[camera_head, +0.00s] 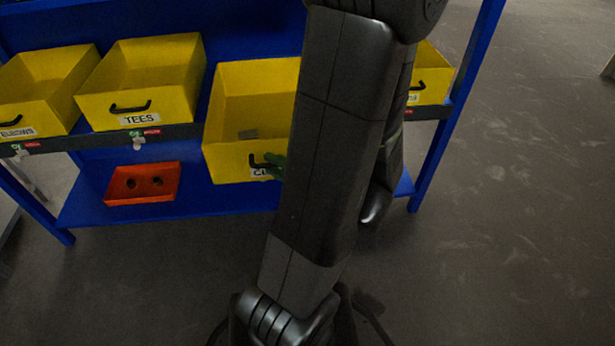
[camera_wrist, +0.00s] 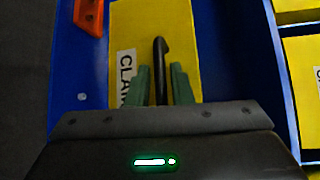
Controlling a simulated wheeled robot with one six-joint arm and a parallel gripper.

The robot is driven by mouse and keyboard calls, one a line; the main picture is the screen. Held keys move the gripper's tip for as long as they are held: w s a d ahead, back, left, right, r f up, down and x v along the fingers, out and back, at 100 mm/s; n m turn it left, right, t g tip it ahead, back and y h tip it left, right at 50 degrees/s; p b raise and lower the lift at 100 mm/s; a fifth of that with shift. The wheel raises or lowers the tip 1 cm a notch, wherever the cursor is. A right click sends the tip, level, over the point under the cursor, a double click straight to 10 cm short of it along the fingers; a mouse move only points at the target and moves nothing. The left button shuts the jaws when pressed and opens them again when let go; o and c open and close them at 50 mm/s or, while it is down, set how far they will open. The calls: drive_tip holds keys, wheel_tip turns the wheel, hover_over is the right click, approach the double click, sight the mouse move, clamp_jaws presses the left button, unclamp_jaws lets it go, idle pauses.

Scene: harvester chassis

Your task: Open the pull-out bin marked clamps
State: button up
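The yellow clamps bin (camera_head: 228,163) stands out in front of its shelf in the head view, further forward than its neighbours. Its label is partly hidden by my arm. In the wrist view its yellow front (camera_wrist: 183,30) shows the start of the label "CLAM" (camera_wrist: 126,75) and a black handle (camera_wrist: 160,50). My gripper (camera_wrist: 160,80) has its two green fingers on either side of this handle, with narrow gaps showing. The fingers also show at the bin front in the head view (camera_head: 273,166), partly behind my arm.
Yellow bins marked tees (camera_head: 170,100) and elbows (camera_head: 20,115) sit to the left on the blue rack (camera_head: 120,210). Another yellow bin (camera_head: 430,88) is to the right. An orange tray (camera_head: 142,184) lies on the lower shelf. Floor at right is clear.

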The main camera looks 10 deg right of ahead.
drive_tip(key=p+v, duration=0.2)
drive_tip(key=v, duration=1)
drive_tip(key=shift+s+d, duration=0.25)
drive_tip(key=shift+s, duration=0.1)
drive_tip(key=shift+w+a, duration=0.1)
drive_tip(key=shift+b+x, duration=1.1)
drive_tip(key=shift+x, duration=5.55)
drive_tip(key=shift+r, duration=0.1)
